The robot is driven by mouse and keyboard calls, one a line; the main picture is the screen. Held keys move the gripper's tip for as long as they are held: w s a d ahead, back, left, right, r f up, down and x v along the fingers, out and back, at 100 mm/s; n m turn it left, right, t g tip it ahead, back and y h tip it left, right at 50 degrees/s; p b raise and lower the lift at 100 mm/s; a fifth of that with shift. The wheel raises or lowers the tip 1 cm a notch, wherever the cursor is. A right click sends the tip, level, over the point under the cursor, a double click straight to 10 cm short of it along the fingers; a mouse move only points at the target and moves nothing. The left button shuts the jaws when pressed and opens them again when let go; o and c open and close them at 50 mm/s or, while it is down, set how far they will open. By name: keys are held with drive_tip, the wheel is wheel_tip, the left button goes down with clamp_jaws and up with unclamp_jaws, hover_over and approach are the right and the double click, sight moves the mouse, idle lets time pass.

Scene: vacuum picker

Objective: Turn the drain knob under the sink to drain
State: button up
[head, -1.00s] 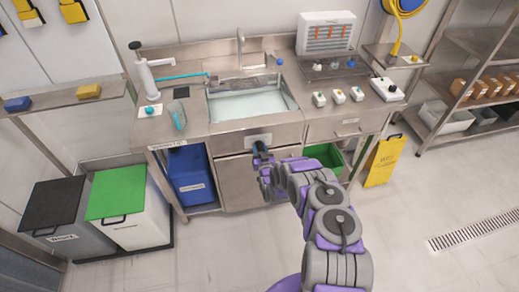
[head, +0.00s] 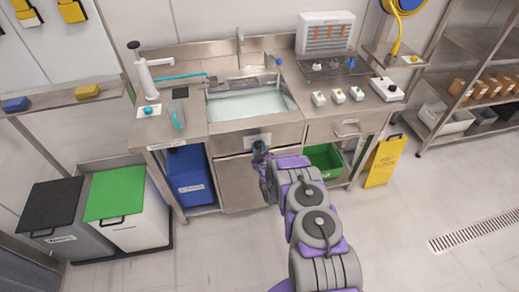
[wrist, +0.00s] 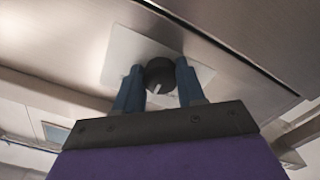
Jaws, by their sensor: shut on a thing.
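The drain knob (wrist: 160,74) is a round black knob with a pale mark, on a light plate (wrist: 118,55) under the metal front of the sink cabinet in the wrist view. My gripper (wrist: 159,80) has its two blue fingers on either side of the knob, shut on it. In the head view my gripper (head: 260,150) is at the cabinet front just below the sink (head: 250,104), and it hides the knob there. The sink basin holds pale water.
A blue bin (head: 190,178) stands under the counter to the left and a green crate (head: 325,160) to the right. A yellow wet-floor sign (head: 383,162) stands farther right. The floor in front is clear.

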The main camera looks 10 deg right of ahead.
drive_tip(key=n+p, duration=0.2)
drive_tip(key=n, duration=0.1)
drive_tip(key=shift+r+n, duration=0.2)
drive_tip(key=shift+n, duration=0.1)
drive_tip(key=n+p, duration=0.2)
drive_tip(key=shift+n, duration=0.4)
drive_tip(key=shift+f+n+p, duration=0.15)
drive_tip(key=shift+n+p, duration=0.35)
drive_tip(key=shift+p, duration=0.05)
drive_tip(key=o, duration=1.1)
drive_tip(key=shift+a, duration=0.1)
drive_tip(key=shift+c, duration=0.2)
drive_tip(key=shift+s, duration=0.1)
drive_tip(key=shift+s, duration=0.3)
drive_tip(key=s+p, duration=0.3)
drive_tip(key=s, duration=1.3)
drive_tip(key=shift+s, duration=0.3)
